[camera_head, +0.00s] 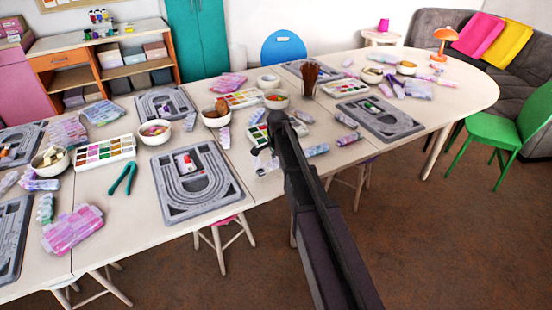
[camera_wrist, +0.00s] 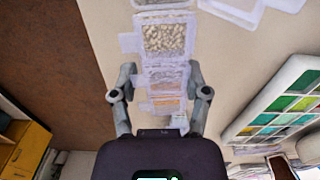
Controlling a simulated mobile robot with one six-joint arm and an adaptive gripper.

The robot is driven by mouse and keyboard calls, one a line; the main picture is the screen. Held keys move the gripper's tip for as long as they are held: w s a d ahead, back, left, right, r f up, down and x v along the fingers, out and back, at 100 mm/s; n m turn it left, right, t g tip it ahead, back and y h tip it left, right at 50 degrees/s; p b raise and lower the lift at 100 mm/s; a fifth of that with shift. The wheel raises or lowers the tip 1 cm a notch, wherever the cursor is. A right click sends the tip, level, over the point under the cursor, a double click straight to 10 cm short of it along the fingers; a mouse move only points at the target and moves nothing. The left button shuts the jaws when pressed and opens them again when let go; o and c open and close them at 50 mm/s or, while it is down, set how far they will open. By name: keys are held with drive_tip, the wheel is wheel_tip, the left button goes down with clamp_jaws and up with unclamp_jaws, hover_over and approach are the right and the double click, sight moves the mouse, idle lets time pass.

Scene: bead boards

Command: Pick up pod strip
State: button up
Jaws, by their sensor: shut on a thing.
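The pod strip (camera_wrist: 166,40) is a row of clear compartments, some holding pale beads and others pinkish or orange ones. In the wrist view it runs from the top edge down between the two fingers of my gripper (camera_wrist: 160,76). The fingers are shut on its sides. Its near end is partly hidden by my gripper's body. In the head view my gripper (camera_head: 273,130) is low over the middle of the long table, and a clear strip (camera_head: 316,151) shows beside my arm. I cannot tell whether the held strip is clear of the tabletop.
A grey bead board (camera_head: 232,180) lies left of my arm and another (camera_head: 380,118) lies right. Bowls, palettes, a brush cup (camera_head: 309,80) and other clear cases crowd the table (camera_head: 118,221). In the wrist view, a palette (camera_wrist: 283,110) is at right and the floor (camera_wrist: 45,50) at left.

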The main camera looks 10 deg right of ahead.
drive_tip(key=s+r+p, duration=0.1)
drive_tip(key=s, duration=1.1)
drive_tip(key=shift+s+a, duration=0.3)
drive_tip(key=shift+a, duration=0.15)
drive_tip(key=shift+r, duration=0.15)
wheel_tip(320, 180, up, 10)
drive_tip(key=p, duration=1)
drive_tip(key=shift+d, duration=0.1)
